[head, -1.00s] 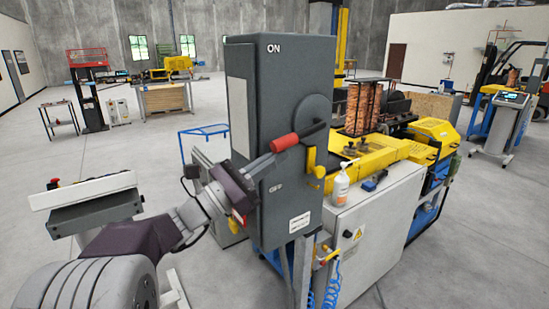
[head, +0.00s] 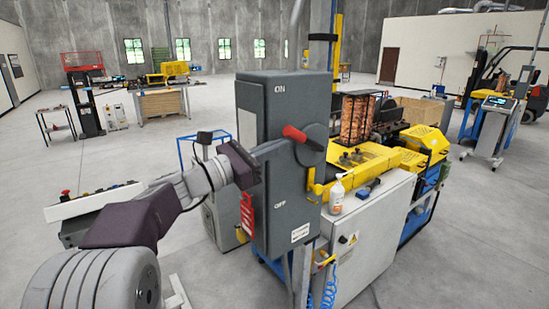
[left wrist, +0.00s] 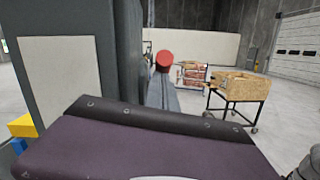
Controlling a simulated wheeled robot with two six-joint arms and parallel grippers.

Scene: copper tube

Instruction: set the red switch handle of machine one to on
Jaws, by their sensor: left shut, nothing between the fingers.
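The grey switch box of machine one (head: 290,95) stands upright at the middle of the head view, with ON printed near its top and OFF lower down. Its red switch handle (head: 301,136) sits on the box's right face, its free end tilted up and left. My left gripper (head: 284,147) is shut and empty, just under the red handle; whether it touches the handle I cannot tell. In the left wrist view the round red handle end (left wrist: 164,60) shows just above the grey fingers (left wrist: 162,92). My right gripper is out of view.
A red tag (head: 247,212) hangs on the box's left side below my wrist. A white cabinet (head: 375,225) with a bottle (head: 337,195) on it and yellow machinery (head: 365,160) stand to the right. Open floor lies at the left.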

